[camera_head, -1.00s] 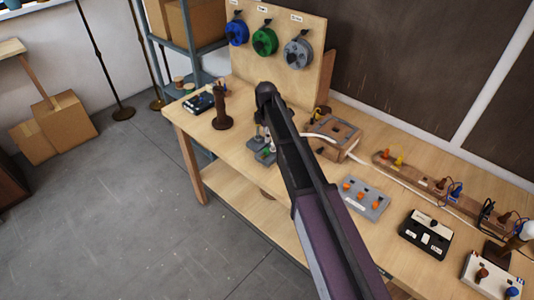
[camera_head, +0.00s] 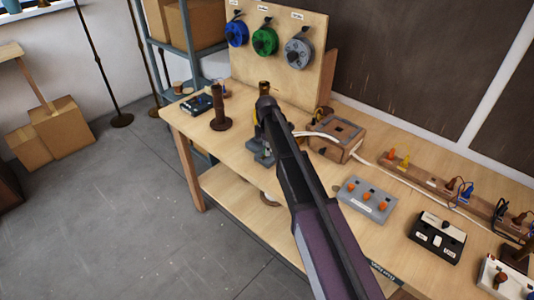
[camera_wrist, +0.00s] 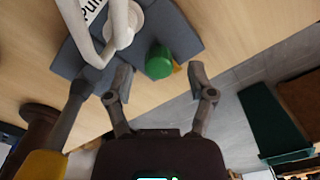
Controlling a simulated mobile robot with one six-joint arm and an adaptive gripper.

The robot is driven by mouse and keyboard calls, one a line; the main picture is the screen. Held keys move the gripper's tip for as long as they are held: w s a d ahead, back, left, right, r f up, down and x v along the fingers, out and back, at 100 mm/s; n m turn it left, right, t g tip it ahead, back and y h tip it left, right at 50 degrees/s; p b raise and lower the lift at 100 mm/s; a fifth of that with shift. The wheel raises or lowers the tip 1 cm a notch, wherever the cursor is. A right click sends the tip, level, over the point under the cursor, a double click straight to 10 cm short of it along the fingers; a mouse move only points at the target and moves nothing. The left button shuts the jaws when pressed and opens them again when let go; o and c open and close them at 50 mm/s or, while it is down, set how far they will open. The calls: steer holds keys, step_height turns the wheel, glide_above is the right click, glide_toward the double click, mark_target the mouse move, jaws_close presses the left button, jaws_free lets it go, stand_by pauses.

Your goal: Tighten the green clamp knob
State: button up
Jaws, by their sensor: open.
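The green clamp knob (camera_wrist: 159,62) shows in the wrist view on a dark grey clamp base (camera_wrist: 185,32). In the head view my arm hides most of the clamp, and only part of its grey base (camera_head: 262,158) shows at the bench's front edge. My gripper (camera_wrist: 164,80) is open and empty. Its two fingertips lie on either side of the knob in the wrist view, a little below it in the picture. I cannot tell how far they are from it in depth. A bit of yellow shows beside the knob.
A dark brown post (camera_head: 219,110) stands left of my arm on the bench (camera_head: 190,130). A wooden box (camera_head: 337,135) and a grey switch panel (camera_head: 366,200) are to the right. Floor lies open at left.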

steer(key=shift+f, duration=0.45)
jaws_close()
steer(key=shift+d, duration=0.1)
